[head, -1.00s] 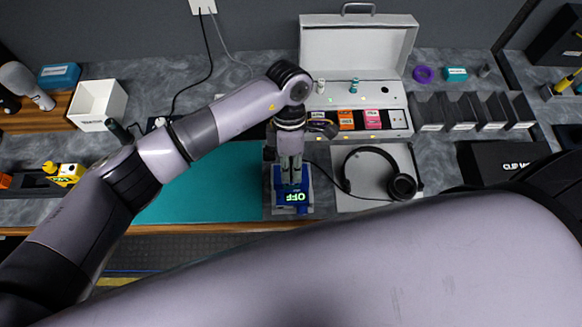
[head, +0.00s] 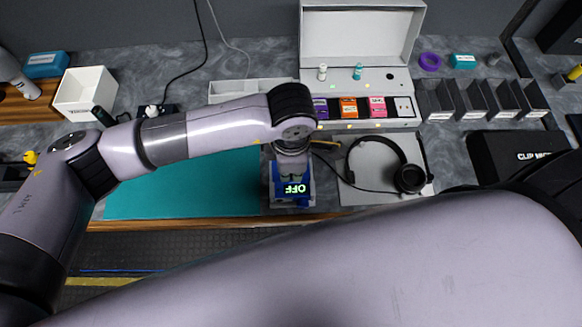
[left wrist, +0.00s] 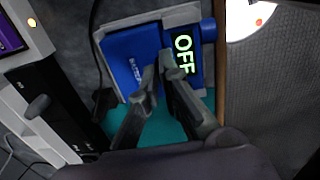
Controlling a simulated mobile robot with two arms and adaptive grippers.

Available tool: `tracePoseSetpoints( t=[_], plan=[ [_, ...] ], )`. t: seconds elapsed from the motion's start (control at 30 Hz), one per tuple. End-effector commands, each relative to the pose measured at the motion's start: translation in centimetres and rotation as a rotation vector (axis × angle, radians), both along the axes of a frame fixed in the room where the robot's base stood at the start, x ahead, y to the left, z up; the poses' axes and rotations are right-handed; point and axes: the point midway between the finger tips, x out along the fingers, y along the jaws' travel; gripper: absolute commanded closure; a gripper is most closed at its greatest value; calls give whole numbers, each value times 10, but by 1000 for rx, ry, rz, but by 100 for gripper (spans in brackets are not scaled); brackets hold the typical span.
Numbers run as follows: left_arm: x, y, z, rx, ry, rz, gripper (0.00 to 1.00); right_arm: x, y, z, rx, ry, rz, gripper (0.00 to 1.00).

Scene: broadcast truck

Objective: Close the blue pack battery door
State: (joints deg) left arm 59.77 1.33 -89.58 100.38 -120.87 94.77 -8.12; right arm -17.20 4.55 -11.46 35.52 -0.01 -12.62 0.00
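The blue pack (head: 291,174) stands at the bench's front edge in a grey-white holder, its green display (head: 295,189) reading OFF. In the left wrist view, the pack's blue panel (left wrist: 122,62) with white BATTERY lettering lies beside the display (left wrist: 184,54). I cannot tell whether this panel, seemingly the door, is fully flush. My left gripper (left wrist: 158,68) has its fingertips close together, with nothing seen between them, over the panel's edge near the display. I cannot tell whether they touch it. In the head view my forearm and wrist hide the pack's rear. My right gripper is out of view.
A teal mat (head: 190,185) lies left of the pack. Headphones (head: 408,178) rest on a grey pad to the right, with their cable near the pack. An open case (head: 385,120) with coloured cards stands behind.

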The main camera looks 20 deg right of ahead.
Motion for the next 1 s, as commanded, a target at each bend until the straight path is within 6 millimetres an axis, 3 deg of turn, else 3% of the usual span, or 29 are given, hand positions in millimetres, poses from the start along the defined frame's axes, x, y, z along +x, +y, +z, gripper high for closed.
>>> tracePoseSetpoints(
  t=[0.33, 0.67, 0.83, 1.0],
  plan=[
    [-1, 0, -1, 2, 3, 0, 76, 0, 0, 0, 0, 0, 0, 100],
    [0, 0, 2, 1, 2, -1, 75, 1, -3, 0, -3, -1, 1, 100],
    [0, -1, 22, -1, -1, -2, 75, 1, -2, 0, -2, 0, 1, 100],
    [0, 0, 58, -2, -3, -3, 75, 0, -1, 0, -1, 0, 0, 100]
  ],
)
